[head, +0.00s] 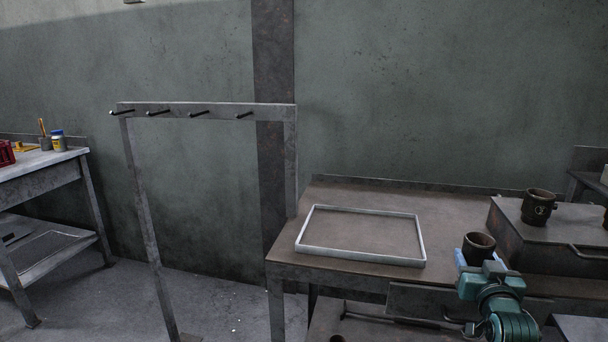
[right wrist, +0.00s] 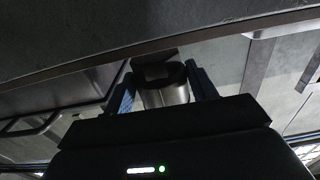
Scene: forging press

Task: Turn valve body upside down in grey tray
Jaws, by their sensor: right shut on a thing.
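The grey tray (head: 421,250) lies on the brown workbench and is empty. My right gripper (head: 481,262) is at the bench's front, to the right of the tray. It is shut on a dark, cup-like valve body (head: 478,244), whose open end faces up. In the right wrist view the valve body (right wrist: 165,92) sits between the two blue fingers of the gripper (right wrist: 163,86). A similar dark valve body (head: 538,207) stands upright on a metal box at the right. My left gripper is not in view.
The brown workbench (head: 350,192) has free room around the tray. The metal box (head: 520,235) rises at the bench's right. A steel frame with pegs (head: 205,109) stands left of the bench. Another table (head: 40,165) with small items is at far left.

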